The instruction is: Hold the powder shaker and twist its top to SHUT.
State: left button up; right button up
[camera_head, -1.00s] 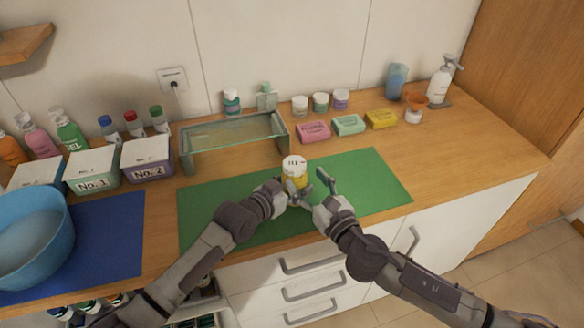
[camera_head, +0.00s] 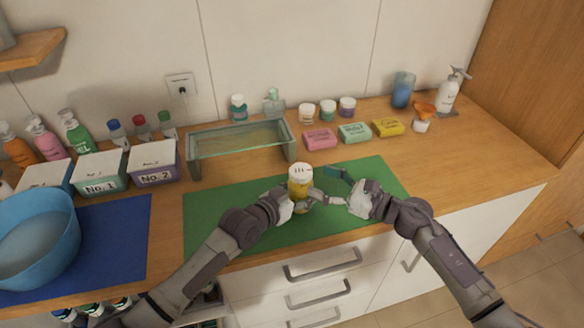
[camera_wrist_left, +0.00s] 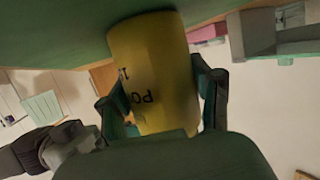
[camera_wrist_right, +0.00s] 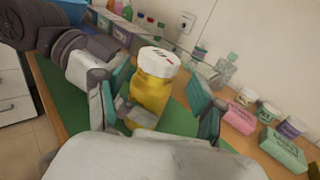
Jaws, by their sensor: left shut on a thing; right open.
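The powder shaker (camera_head: 300,182) is a yellow bottle with a white top, upright over the green mat (camera_head: 215,222). My left gripper (camera_head: 300,204) is shut on its yellow body from the left. In the left wrist view the body (camera_wrist_left: 155,70) sits between the two fingers, with dark lettering partly readable. My right gripper (camera_head: 328,184) is open just right of the shaker, its fingers spread toward it. In the right wrist view the white top (camera_wrist_right: 160,60) faces up with dark markings too small to read, and the shaker appears between the open fingers, apart from them.
A glass-sided shelf (camera_head: 240,150) stands behind the mat. Soap boxes in pink (camera_head: 319,139), mint (camera_head: 354,133) and yellow (camera_head: 388,127) lie behind right. A blue basin (camera_head: 38,240) and labelled boxes are at left. The right part of the mat is clear.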

aim_at(291, 168)
jog(key=x, duration=0.8)
jog(key=shift+w+a+f, duration=0.1)
jog(key=shift+w+a, duration=0.05)
jog(key=shift+a, duration=0.2)
jog(key=c, duration=1)
jog(key=shift+c, duration=0.4)
